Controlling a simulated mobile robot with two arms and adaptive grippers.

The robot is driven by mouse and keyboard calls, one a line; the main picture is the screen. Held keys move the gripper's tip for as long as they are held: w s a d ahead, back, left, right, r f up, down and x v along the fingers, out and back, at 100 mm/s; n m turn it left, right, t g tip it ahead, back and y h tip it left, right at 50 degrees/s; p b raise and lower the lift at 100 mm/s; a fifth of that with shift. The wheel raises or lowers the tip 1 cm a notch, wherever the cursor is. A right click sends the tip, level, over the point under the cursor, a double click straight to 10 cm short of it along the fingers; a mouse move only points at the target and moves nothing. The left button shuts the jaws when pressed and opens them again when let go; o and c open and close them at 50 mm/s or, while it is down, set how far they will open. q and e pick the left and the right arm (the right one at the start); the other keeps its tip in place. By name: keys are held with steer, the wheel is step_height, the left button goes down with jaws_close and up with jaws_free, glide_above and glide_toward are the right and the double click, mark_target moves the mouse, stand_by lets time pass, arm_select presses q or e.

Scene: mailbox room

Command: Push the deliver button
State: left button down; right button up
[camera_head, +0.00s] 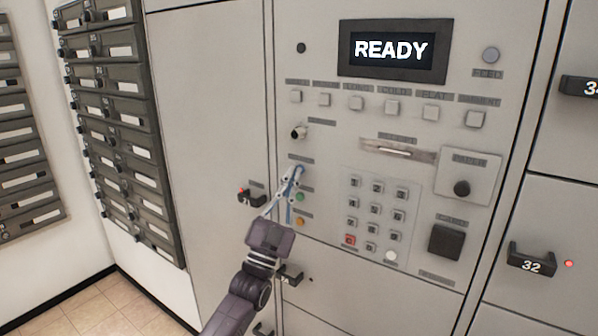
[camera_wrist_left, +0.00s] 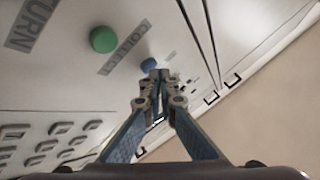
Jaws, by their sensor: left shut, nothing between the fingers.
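The grey machine panel (camera_head: 330,215) has a column of coloured buttons left of the keypad. A blue button (camera_wrist_left: 148,64) shows just beside my left fingertips in the wrist view; whether they touch cannot be told. In the head view the fingertips hide most of it. No "deliver" label can be read. A green button (camera_head: 299,196) is below, with the label "COLLECT" between it and the blue one in the wrist view (camera_wrist_left: 103,39). My left gripper (camera_head: 297,170) is shut and empty, its tip at the panel; it shows in the wrist view (camera_wrist_left: 159,75). My right gripper is not in view.
An orange button (camera_head: 299,221) is under the green one. A keypad (camera_head: 376,215), a card slot (camera_head: 397,151) and a lit "READY" screen (camera_head: 391,50) are on the panel. A black locker handle (camera_head: 251,197) sticks out at the left. Mailboxes (camera_head: 122,140) line the left wall.

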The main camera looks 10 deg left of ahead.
arm_select(q)
steer(key=shift+w, duration=0.15)
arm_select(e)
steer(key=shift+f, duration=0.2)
arm_select(q)
steer(key=shift+w+d+b, duration=0.1)
steer(key=shift+w+b, duration=0.05)
steer(key=shift+b, duration=0.2)
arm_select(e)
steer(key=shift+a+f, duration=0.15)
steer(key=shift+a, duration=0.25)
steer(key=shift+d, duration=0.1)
arm_select(q)
steer(key=shift+s+p, duration=0.35)
steer(key=shift+p, duration=0.05)
steer(key=shift+s+a, duration=0.25)
steer(key=shift+s, duration=0.2)
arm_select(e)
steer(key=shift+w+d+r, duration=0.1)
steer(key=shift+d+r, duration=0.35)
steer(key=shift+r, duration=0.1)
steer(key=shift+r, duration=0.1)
